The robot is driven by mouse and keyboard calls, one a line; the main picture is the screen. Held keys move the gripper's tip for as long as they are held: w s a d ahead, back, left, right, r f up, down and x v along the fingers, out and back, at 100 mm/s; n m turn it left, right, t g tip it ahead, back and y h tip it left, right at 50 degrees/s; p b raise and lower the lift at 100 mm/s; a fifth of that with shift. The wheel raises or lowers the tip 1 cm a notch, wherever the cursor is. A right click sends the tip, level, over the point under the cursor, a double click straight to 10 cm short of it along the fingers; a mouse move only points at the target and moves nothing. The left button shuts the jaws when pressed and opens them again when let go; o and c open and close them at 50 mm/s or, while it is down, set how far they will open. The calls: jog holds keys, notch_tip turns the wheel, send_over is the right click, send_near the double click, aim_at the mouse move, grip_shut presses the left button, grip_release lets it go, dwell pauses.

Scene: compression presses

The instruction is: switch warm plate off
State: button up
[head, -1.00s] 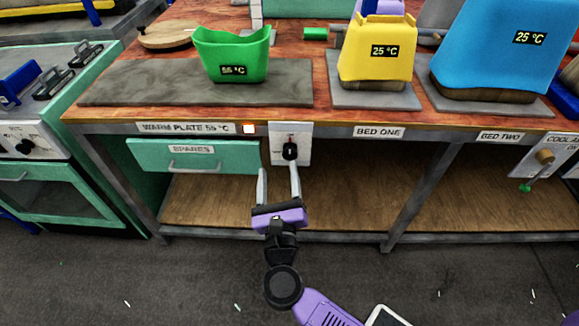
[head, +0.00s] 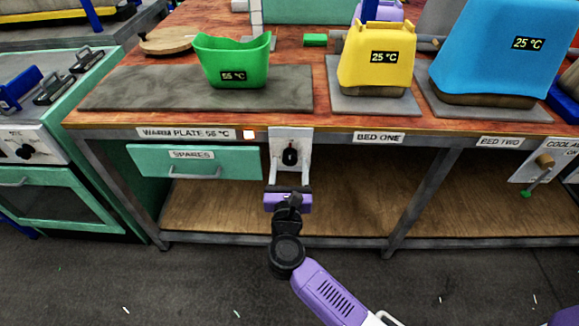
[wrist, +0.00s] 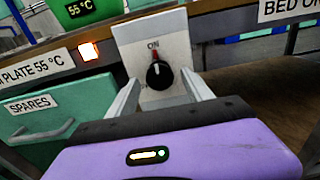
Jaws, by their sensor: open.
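The switch is a black rotary knob (wrist: 159,75) on a white panel (wrist: 178,42) on the bench front. In the wrist view its red mark points up at the word ON. The knob also shows in the head view (head: 290,156). The lamp (head: 249,134) beside the WARM PLATE 55 °C label glows orange-white. The grey warm plate (head: 130,88) lies on the bench top with a green container (head: 235,62) reading 55 °C on it. My gripper (head: 289,165) is open, its fingers on either side of and just below the knob; contact cannot be told.
A green SPARES drawer (head: 195,162) is left of the panel. A yellow container (head: 377,60) and a blue one (head: 500,50), both reading 25 °C, stand on grey beds at right. The shelf (head: 340,205) below is clear.

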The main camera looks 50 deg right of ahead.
grip_shut()
